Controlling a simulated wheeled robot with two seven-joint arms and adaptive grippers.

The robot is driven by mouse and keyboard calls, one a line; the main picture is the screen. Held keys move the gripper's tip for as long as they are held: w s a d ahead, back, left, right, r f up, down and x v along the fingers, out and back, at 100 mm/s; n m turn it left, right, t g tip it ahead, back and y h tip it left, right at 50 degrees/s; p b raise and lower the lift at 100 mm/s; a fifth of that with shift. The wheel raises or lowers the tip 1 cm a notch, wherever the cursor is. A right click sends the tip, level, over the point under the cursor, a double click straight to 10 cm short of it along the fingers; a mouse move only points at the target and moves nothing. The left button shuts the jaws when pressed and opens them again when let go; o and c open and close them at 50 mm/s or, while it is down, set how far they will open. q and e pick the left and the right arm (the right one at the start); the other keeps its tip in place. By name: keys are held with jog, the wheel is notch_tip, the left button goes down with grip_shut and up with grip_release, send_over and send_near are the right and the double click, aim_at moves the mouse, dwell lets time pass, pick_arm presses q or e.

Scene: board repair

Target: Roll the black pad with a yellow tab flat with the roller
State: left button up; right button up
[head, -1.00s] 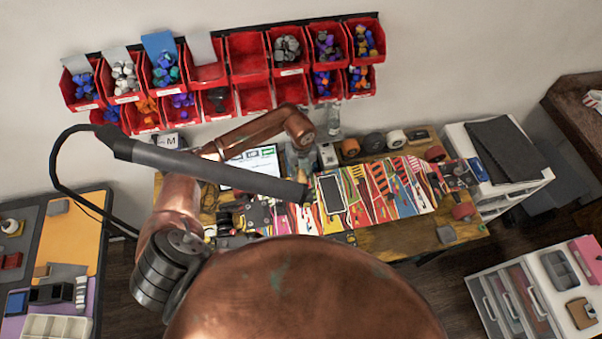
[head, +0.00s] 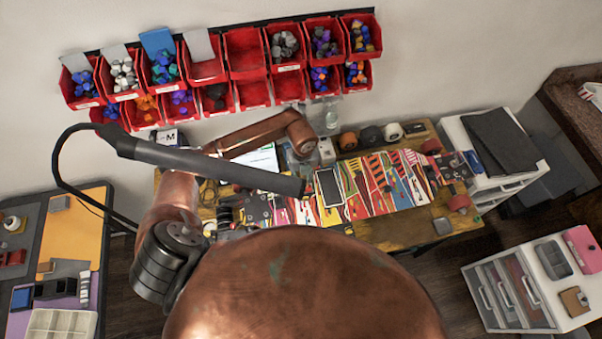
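On the bench, a dark flat rectangle with a pale rim (head: 328,187) lies on brightly patterned boards. I see no yellow tab on it and cannot tell whether it is the black pad. I cannot pick out the roller. My copper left arm comes in from the left and bends at a joint above the back of the bench. Below that joint its gripper end (head: 299,163) is small and partly hidden behind a dark tube, and its fingers cannot be made out. My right gripper is not in view.
The dark tube (head: 215,166) with a black cable crosses the view above the bench. Red bins (head: 246,54) line the wall. Several wheels (head: 370,137) stand at the bench's back. White drawer units (head: 512,294) stand at right, another table (head: 87,233) at left.

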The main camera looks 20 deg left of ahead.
pick_arm(q)
jog(key=shift+s+d, duration=0.3)
jog(key=shift+s, duration=0.05)
jog(key=shift+w+a+f+b, duration=0.15)
jog(key=shift+w+a+b, duration=0.3)
jog(key=shift+w+a, duration=0.55)
jog(key=shift+w, duration=0.2)
jog(key=shift+w+a+b, duration=0.7)
jog(key=shift+w+b, duration=0.05)
jog(key=shift+w, duration=0.25)
jog(key=shift+s+d+p, duration=0.6)
jog(key=shift+s+d, duration=0.25)
jog(key=shift+s, duration=0.3)
jog(key=shift+s+d+p, duration=0.55)
jog(key=shift+s+d, duration=0.25)
jog(key=shift+s, duration=0.3)
jog(key=shift+w+a+b, duration=0.4)
jog(key=shift+w+a, duration=0.1)
jog(key=shift+w, duration=0.2)
jog(key=shift+w+a, duration=0.4)
jog(key=shift+w, duration=0.15)
jog(key=shift+w+a+b, duration=0.75)
jog(key=shift+w+b, duration=0.2)
jog(key=shift+w, duration=0.05)
